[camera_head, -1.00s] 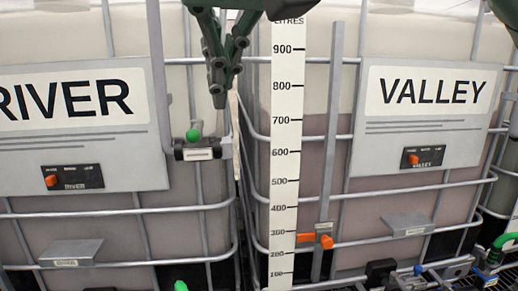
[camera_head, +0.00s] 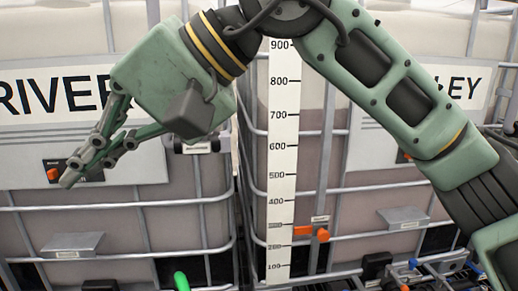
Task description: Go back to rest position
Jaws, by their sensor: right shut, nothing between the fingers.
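My right gripper (camera_head: 72,178) is in the left part of the view, in front of the tote labelled RIVER (camera_head: 105,227). Its fingers are together and point down and to the left, with nothing between them. In the picture they overlap the edge of the RIVER tote's small dark switch panel with an orange knob (camera_head: 53,175); I cannot tell how far apart they are in depth. My right arm comes in from the right and crosses the upper view, hiding much of the VALLEY sign (camera_head: 465,87). My left gripper is not in view.
Grey metal cage bars and small shelves (camera_head: 72,246) stick out in front. Pipes and a green handle (camera_head: 181,281) lie low down.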

